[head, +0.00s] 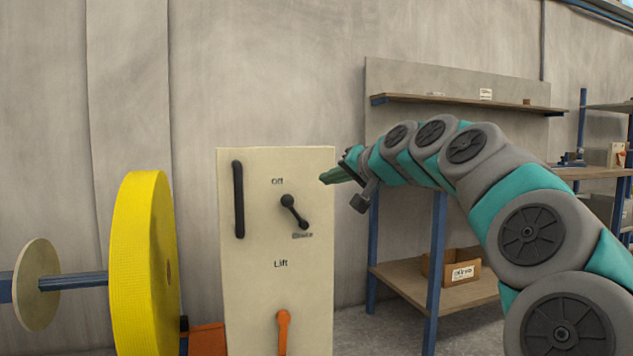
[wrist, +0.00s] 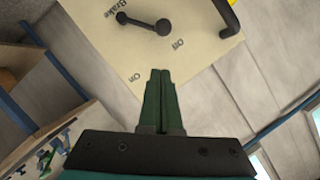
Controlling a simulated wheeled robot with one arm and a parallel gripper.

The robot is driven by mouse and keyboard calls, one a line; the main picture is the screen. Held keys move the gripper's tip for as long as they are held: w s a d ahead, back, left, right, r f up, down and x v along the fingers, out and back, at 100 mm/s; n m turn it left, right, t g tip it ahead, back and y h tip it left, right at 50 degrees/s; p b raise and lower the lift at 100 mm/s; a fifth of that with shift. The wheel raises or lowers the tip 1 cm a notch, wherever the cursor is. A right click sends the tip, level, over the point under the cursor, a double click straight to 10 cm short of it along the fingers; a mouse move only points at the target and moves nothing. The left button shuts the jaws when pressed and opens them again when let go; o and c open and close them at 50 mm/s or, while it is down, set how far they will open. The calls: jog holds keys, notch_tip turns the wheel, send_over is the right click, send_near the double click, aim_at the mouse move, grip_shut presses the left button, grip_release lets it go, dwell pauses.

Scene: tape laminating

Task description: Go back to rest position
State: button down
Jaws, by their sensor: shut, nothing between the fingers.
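My gripper (head: 334,176) is shut and empty, to the right of the upper part of a cream control panel (head: 250,240). In the wrist view its green fingers (wrist: 158,100) lie together, pointing toward the panel (wrist: 110,50). Whether they touch the panel is not clear, but they appear apart from it. A black brake lever (head: 294,211) on the panel slants down to the right, its lower end beside the "Brake" label; it also shows in the wrist view (wrist: 143,22). An orange lever (head: 283,330) under the "Lift" label hangs below its pivot, partly cut off.
A black handle (head: 239,199) is on the panel's left side. A large yellow tape roll (head: 145,265) on a blue shaft (head: 72,281) stands left. A workbench with blue legs (head: 436,255), a lower shelf with a cardboard box (head: 450,268) and a wall shelf (head: 465,102) stand behind my arm.

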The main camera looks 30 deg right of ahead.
jog(key=v, duration=0.3)
jog(key=s+a+f+n+g+y+p, duration=0.1)
jog(key=a+f+n+g+p, duration=0.15)
jog(key=a+f, duration=0.5)
jog(key=a+f+n+g+y+p, duration=0.1)
jog(key=a+f+n+g+y, duration=0.2)
jog(key=a, duration=0.8)
jog(key=s+a+f+n+g+h+p, duration=0.15)
jog(key=s+a+f+g, duration=0.35)
jog(key=s+a+f, duration=0.55)
jog(key=s+f+g+h+p, duration=0.1)
jog(key=s+f+g, duration=0.2)
jog(key=s+f, duration=0.4)
jog(key=s+d+f+n+g+h+p, duration=0.1)
jog(key=s+f+g+p, duration=0.1)
jog(key=s+f, duration=0.6)
jog(key=s+g, duration=0.1)
jog(key=s, duration=0.5)
jog(key=shift+n+h, duration=0.3)
jog(key=shift+h, duration=0.05)
